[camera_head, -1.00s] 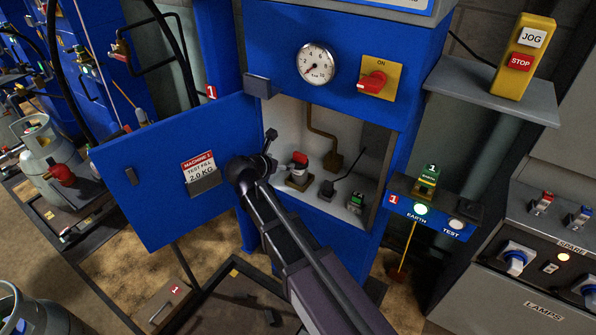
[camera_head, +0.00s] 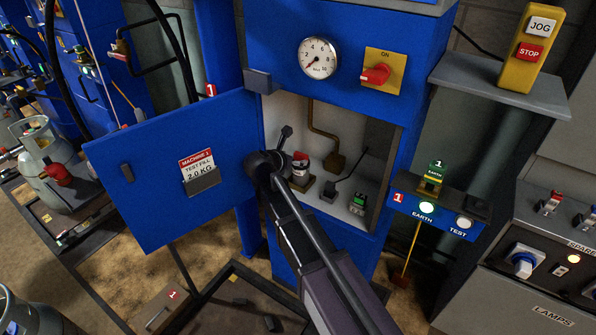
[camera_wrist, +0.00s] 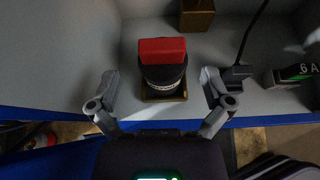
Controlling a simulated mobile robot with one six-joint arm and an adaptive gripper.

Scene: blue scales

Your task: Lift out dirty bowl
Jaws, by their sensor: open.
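No part is plainly labelled as a dirty bowl. A fitting with a red block top, a dark round body and a pale marked ring (camera_wrist: 162,67) stands upright on a brass base in the open blue cabinet. It also shows in the head view (camera_head: 301,162), partly behind my gripper. My gripper (camera_wrist: 159,76) is open, with one finger left and one right of the fitting. Gaps show on both sides, and nothing is held. In the head view my gripper (camera_head: 284,136) is at the cabinet opening, with one finger largely hidden.
The blue cabinet door (camera_head: 165,165) stands open at left. A brass fitting with a pipe (camera_head: 335,162), a dark block with a cable (camera_head: 328,191) and a green-lit box (camera_head: 358,203) sit in the cabinet. A lit EARTH panel (camera_head: 436,212) is at right.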

